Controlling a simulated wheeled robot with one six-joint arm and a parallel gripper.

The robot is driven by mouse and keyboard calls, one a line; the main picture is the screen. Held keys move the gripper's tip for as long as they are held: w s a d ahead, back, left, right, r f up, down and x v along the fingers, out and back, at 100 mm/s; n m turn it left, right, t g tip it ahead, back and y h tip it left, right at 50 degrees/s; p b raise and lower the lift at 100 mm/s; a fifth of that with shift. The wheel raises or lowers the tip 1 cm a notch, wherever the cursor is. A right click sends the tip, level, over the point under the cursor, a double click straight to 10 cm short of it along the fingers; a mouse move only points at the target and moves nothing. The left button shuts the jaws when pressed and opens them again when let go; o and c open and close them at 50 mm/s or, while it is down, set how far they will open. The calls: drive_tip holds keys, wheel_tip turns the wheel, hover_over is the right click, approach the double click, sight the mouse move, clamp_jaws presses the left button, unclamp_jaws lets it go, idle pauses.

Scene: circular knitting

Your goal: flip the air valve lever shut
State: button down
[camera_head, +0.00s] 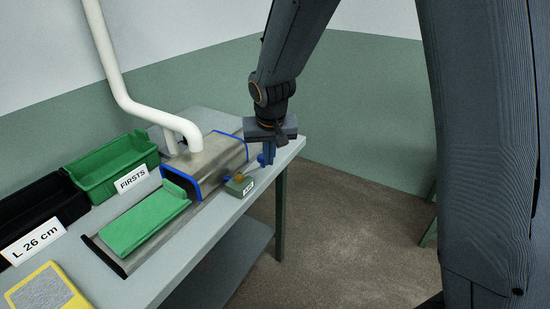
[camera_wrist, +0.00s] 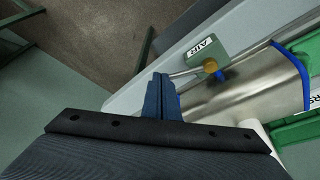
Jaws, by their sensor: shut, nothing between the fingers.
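The air valve is a small green block labelled AIR (camera_head: 239,185), at the table's front edge beside the metal housing. In the wrist view the valve block (camera_wrist: 207,52) has a round brass knob and a small blue piece beside it. A thin pale metal bar (camera_wrist: 186,72) runs from the knob towards my fingers; it looks like the lever. My gripper (camera_head: 267,160) is shut and empty, with blue fingers pointing down just right of the valve. In the wrist view the fingertips (camera_wrist: 161,79) are close to the bar's end; I cannot tell whether they touch.
The metal housing (camera_head: 213,160) with blue edges stands behind the valve, a white pipe (camera_head: 125,95) above it. A green tray (camera_head: 145,220) lies in front. A green FIRSTS bin (camera_head: 110,168) and a black bin (camera_head: 35,212) are at left. Open floor lies right of the table.

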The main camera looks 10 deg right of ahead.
drive_tip(key=shift+w+a+b, duration=0.2)
drive_tip(key=shift+w+a, duration=0.1)
drive_tip(key=shift+w, duration=0.6)
drive_tip(key=shift+w+a+b, duration=0.2)
drive_tip(key=shift+w+a, duration=0.05)
drive_tip(key=shift+w, duration=0.6)
drive_tip(key=s+d+r+b, duration=0.1)
drive_tip(key=s+d+r, duration=0.4)
drive_tip(key=r, duration=0.5)
drive_tip(key=shift+s+f, duration=0.1)
drive_tip(key=shift+s, duration=0.05)
